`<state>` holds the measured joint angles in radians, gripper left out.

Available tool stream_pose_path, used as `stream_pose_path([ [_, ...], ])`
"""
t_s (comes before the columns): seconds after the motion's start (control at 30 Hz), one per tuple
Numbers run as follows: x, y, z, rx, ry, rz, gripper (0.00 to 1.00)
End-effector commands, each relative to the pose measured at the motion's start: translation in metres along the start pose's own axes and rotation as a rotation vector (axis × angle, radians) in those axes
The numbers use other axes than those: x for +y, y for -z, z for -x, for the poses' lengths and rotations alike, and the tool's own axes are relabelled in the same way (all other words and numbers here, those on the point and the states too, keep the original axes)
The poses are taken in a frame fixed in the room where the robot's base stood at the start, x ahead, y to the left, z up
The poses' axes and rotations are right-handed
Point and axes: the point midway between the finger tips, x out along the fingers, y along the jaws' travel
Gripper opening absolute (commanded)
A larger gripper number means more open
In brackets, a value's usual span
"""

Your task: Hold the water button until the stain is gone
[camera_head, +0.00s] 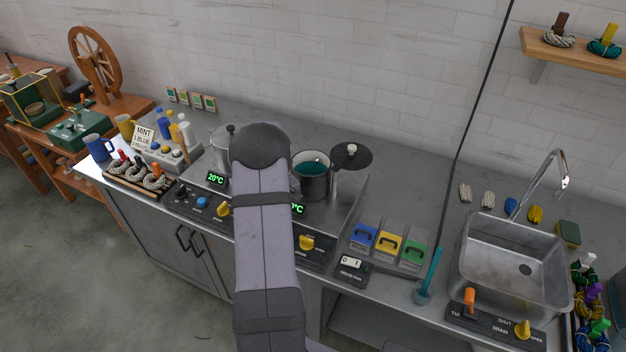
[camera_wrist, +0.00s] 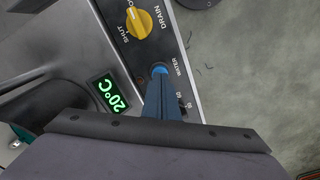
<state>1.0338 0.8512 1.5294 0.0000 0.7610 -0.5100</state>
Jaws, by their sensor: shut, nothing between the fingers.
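A blue water button (camera_wrist: 160,70) sits on the dark control panel in the wrist view, by the word WATER. My gripper (camera_wrist: 162,80) is shut and empty, its dark fingertips right at the button and covering part of it. I cannot tell whether the button is pressed down. In the head view my arm hides the gripper and the panel under it. Another blue button (camera_head: 202,202) shows on the left panel, clear of my arm. An open pot (camera_head: 313,178) holds teal liquid. I cannot make out a stain in either view.
A yellow drain knob (camera_wrist: 139,22) and a 20°C display (camera_wrist: 108,95) lie close to my fingers. A lidded pot (camera_head: 219,147) stands left of my arm. A steel sink (camera_head: 480,255) is at the right, with coloured-handled boxes (camera_head: 388,243) between.

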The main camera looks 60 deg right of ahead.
Motion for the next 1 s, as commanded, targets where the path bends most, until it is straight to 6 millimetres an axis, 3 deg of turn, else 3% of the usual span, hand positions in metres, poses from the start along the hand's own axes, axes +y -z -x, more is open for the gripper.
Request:
stream_pose_path([
  [1.0, 0.0, 0.0, -0.017, 0.0, 0.0, 0.0, 0.0],
])
